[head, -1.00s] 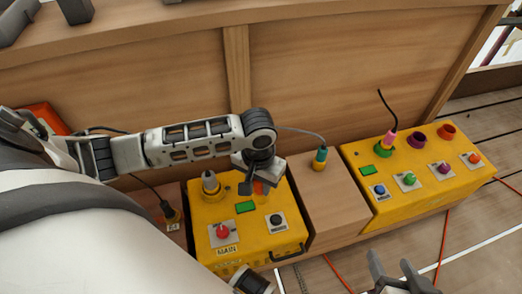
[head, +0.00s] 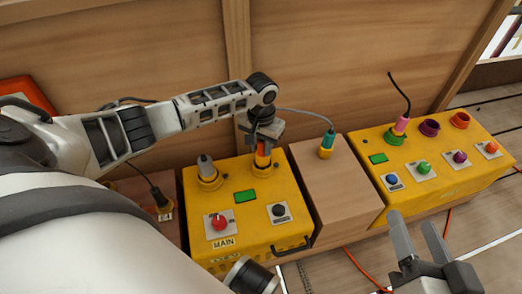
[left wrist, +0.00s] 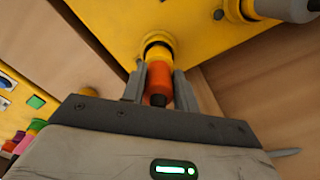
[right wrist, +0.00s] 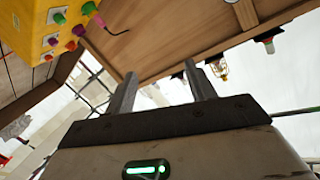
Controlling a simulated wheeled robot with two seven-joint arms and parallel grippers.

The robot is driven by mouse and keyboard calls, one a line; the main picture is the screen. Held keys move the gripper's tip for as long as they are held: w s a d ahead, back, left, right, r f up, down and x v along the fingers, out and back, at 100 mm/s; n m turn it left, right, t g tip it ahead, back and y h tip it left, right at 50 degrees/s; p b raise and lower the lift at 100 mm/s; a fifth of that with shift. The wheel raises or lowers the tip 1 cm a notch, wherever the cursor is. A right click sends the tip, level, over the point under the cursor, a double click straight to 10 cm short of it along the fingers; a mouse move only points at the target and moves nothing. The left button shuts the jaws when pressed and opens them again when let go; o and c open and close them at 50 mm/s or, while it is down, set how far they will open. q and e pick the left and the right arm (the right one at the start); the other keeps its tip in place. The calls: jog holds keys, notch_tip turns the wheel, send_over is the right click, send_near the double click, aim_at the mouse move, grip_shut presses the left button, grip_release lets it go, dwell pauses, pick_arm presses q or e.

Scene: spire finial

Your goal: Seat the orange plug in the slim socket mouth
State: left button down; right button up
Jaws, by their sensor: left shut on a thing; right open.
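My left gripper (head: 263,137) is shut on the orange plug (head: 262,158), above the right-hand yellow socket (head: 248,171) of the MAIN box. In the left wrist view the orange plug (left wrist: 159,78) sits between the two fingers, lined up with the round yellow socket collar (left wrist: 150,40). A dark ring shows where the plug meets the collar. I cannot tell how deep the plug is, or whether it is just at the mouth. My right gripper (head: 420,240) is open and empty at the lower right, apart from the boxes.
The yellow MAIN box (head: 280,232) also bears a grey plug (head: 206,168), a red knob and a black knob. A teal plug (head: 328,140) stands on the wooden block (head: 340,185). The right yellow box (head: 475,135) holds a pink plug (head: 401,125) and open purple and orange sockets.

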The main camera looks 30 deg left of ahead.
aim_at(261, 155)
pick_arm(q)
notch_tip(261, 155, down, 2)
jog(key=shift+s+f+b, duration=0.1)
jog(key=shift+f+b, duration=0.05)
jog(key=shift+b, duration=0.35)
jog(key=shift+f, duration=0.35)
jog(key=shift+r, duration=0.15)
pick_arm(e)
jog(key=shift+a+r+m+y, duration=0.25)
jog(key=shift+r+m+y, duration=0.05)
jog(key=shift+r+y, duration=0.1)
pick_arm(q)
jog(key=c, duration=1.1)
grip_release()
pick_arm(e)
jog(key=shift+f, duration=0.1)
